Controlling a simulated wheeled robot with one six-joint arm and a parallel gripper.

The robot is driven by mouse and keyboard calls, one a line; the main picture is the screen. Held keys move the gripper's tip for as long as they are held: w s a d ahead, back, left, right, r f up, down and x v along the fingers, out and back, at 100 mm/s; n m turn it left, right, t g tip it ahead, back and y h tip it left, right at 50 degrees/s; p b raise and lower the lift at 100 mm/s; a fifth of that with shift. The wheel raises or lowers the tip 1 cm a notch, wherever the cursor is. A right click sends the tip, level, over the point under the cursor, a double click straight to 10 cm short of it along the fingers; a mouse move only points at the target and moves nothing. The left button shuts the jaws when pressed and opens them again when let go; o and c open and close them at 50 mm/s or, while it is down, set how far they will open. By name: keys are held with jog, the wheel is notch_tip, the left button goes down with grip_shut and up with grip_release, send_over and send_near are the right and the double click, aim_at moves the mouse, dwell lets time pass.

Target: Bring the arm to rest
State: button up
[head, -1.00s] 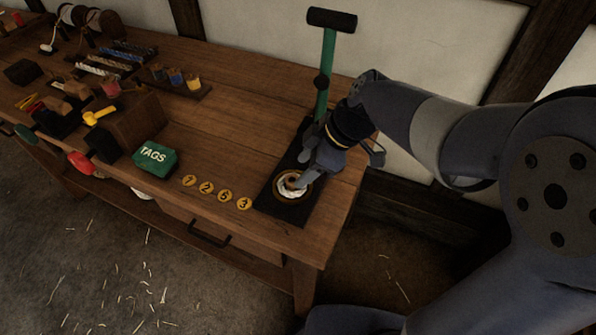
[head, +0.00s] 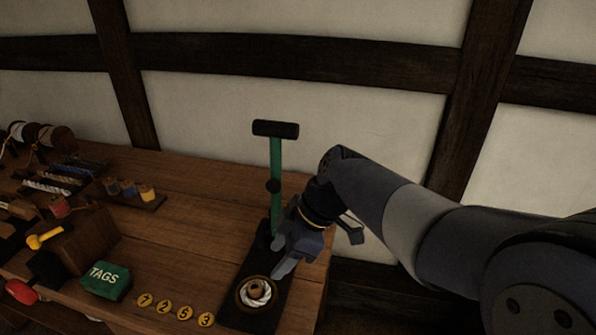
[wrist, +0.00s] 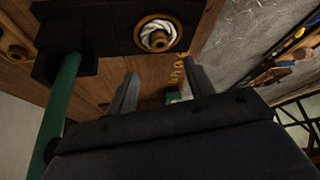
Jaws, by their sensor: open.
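My gripper (head: 281,257) is open and empty at the right end of the bench, just above and behind a round brass-coloured cup (head: 256,292) with a white coil in it. The cup sits on a dark base plate (head: 246,319) with a green post (head: 276,165) and black crossbar at its back. In the wrist view both fingers (wrist: 162,90) stand apart, and the cup (wrist: 158,35) is beyond them, clear of the fingertips. The green post shows at the left of that view, beside the gripper.
A row of round yellow number tags (head: 176,310) lies left of the plate, beside a green TAGS box (head: 106,281). Spools and small tools fill the bench's left part. The plaster wall with dark beams (head: 300,60) is behind. The bench (head: 195,220) is bare in its middle.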

aim_at(253, 287)
jog(key=x, duration=0.9)
jog(key=shift+s+a+f, duration=0.1)
jog(key=shift+a+f, duration=0.1)
jog(key=shift+f, duration=0.1)
jog(key=shift+r+p, duration=0.25)
jog(key=shift+p, duration=0.25)
